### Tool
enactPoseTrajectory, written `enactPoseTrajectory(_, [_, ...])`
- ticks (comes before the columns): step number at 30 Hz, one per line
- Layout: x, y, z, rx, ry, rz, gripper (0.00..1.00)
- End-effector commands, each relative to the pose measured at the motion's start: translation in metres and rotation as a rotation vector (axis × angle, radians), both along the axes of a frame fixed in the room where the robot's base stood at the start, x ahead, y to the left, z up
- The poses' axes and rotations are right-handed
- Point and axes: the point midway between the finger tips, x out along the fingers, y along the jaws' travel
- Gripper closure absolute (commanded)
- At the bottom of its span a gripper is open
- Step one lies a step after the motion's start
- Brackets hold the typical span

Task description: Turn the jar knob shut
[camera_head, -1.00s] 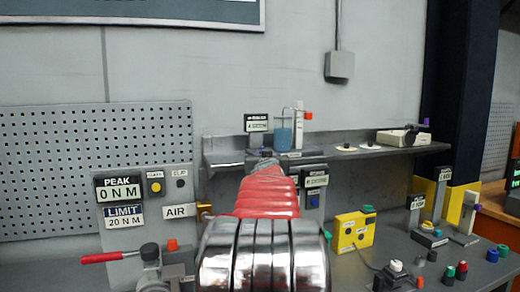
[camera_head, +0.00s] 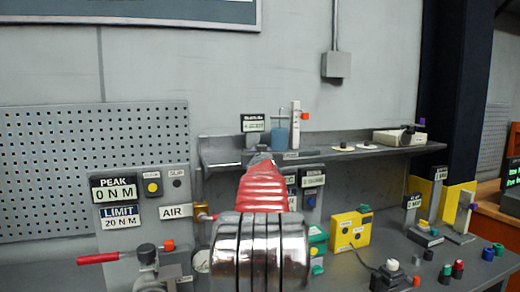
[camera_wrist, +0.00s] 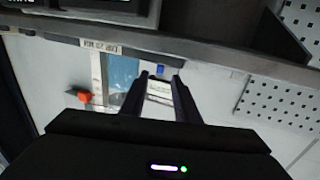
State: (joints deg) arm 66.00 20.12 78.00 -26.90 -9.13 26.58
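The jar (camera_head: 280,137) holds blue liquid and stands on the grey wall shelf, beside a white upright post. An orange-red knob (camera_head: 305,116) sticks out from the post's right side near its top. My gripper is mostly hidden behind my red arm in the head view.
The shelf (camera_head: 360,150) carries a small display (camera_head: 253,123) left of the jar and a pale device (camera_head: 400,136) at right. A yellow box (camera_head: 349,231) and several coloured caps stand on the bench below. A panel with a red-handled valve (camera_head: 98,258) is at left.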

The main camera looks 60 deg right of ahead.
Motion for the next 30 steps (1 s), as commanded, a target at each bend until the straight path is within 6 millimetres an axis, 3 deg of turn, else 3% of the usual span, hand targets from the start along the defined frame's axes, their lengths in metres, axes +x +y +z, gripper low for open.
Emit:
enactPoseTrajectory(14, [0.021,-0.039,-0.002,0.001,0.000,-0.001,0.71])
enactPoseTrajectory(30, [0.029,-0.055,-0.001,0.001,0.002,0.001,0.71])
